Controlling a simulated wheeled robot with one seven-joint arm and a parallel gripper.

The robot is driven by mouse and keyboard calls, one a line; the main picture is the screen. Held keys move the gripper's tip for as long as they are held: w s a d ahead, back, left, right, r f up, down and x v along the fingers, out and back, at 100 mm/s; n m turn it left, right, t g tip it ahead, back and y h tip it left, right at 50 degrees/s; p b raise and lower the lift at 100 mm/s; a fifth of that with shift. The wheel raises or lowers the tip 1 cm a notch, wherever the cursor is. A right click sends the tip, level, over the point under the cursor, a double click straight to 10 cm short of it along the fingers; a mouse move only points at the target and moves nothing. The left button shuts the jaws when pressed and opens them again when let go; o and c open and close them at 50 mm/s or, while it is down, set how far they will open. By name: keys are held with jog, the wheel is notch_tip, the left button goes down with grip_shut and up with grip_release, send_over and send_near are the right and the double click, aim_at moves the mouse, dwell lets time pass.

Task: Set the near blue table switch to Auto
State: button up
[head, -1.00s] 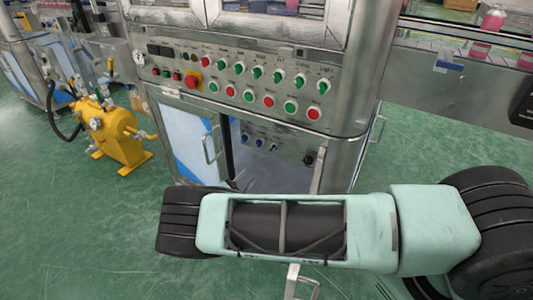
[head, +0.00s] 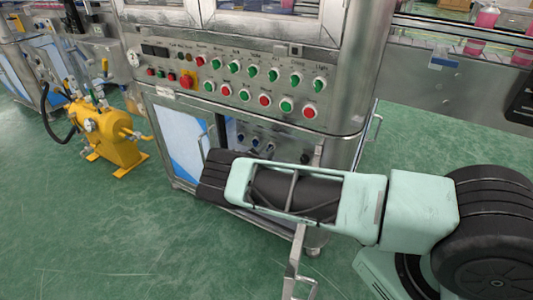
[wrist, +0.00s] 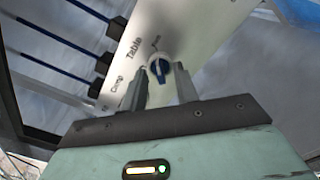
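The blue table switch (wrist: 159,70) is a small knob with a white pointer on a pale panel, beside the printed word "Table". A small label sits by the knob, too small to read for certain. My gripper (wrist: 160,74) is open, with one grey finger on each side of the knob; I cannot tell whether either finger touches it. In the head view, blue knobs (head: 241,138) show inside the open lower cabinet, just above my arm. My gripper's fingers are hidden there behind my arm.
The steel control panel (head: 225,75) with green and red buttons and a red emergency stop (head: 187,80) is above. A cabinet door with a handle (head: 297,262) stands open below my arm. A yellow pump (head: 112,140) stands at left. Blue cables (wrist: 55,40) run near the panel.

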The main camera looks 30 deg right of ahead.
jog(key=shift+w+d, duration=0.1)
jog(key=shift+d, duration=0.05)
jog(key=shift+c, duration=0.3)
grip_shut()
